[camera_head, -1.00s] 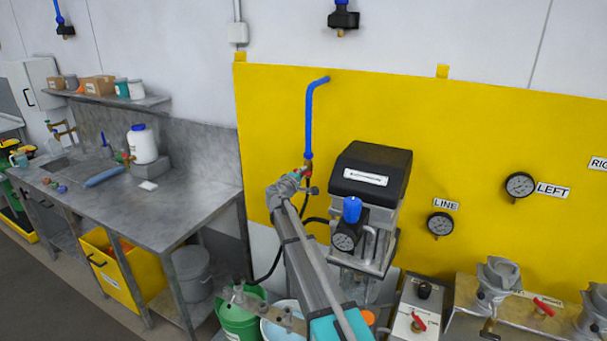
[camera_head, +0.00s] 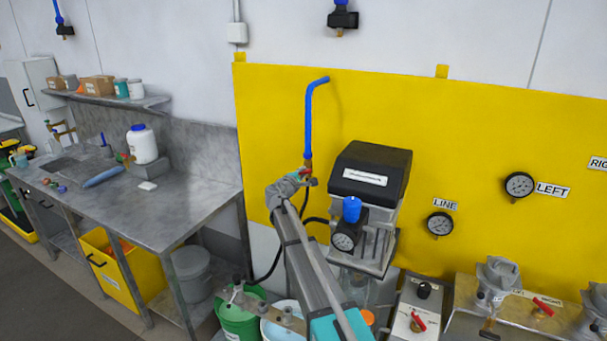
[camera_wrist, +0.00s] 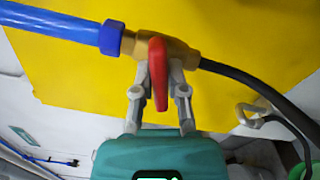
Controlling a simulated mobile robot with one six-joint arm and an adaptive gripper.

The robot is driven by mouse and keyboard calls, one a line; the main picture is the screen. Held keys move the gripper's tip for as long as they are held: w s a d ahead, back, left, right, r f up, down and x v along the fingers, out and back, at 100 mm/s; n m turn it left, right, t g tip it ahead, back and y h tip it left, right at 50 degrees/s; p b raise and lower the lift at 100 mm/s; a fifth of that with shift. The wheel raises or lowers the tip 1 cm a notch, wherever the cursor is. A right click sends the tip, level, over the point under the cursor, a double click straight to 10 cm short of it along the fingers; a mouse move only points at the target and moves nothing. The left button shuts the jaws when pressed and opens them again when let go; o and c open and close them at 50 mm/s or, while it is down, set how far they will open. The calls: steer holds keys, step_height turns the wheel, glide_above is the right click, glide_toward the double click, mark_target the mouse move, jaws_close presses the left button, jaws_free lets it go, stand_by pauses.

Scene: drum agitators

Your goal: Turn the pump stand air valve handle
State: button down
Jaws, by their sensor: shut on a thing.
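The air valve's red handle (camera_wrist: 158,73) shows in the wrist view, standing crosswise to the line of its brass body (camera_wrist: 186,52). A blue pipe (camera_wrist: 60,25) joins the body on the left and a black hose leaves on the right. My gripper (camera_wrist: 159,88) is shut on the red handle, one finger on each side of it. In the head view the blue pipe (camera_head: 309,125) comes down the yellow panel to the valve, and my gripper (camera_head: 303,176) is at its lower end. My arm hides part of the valve there.
The pump stand (camera_head: 368,185) with its black top and gauge stands close to the right of my arm. A steel bench (camera_head: 185,190) is at the left. A green bucket (camera_head: 238,322) is below. Red-handled valves (camera_head: 543,307) stand at the lower right.

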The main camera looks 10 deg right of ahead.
steer(key=n, duration=0.7)
steer(key=shift+s, duration=0.1)
steer(key=n, duration=0.6)
steer(key=shift+f+n, duration=0.1)
steer(key=shift+n, duration=0.3)
steer(key=c, duration=0.7)
jaws_free()
steer(key=shift+o, duration=0.2)
steer(key=v, duration=1.2)
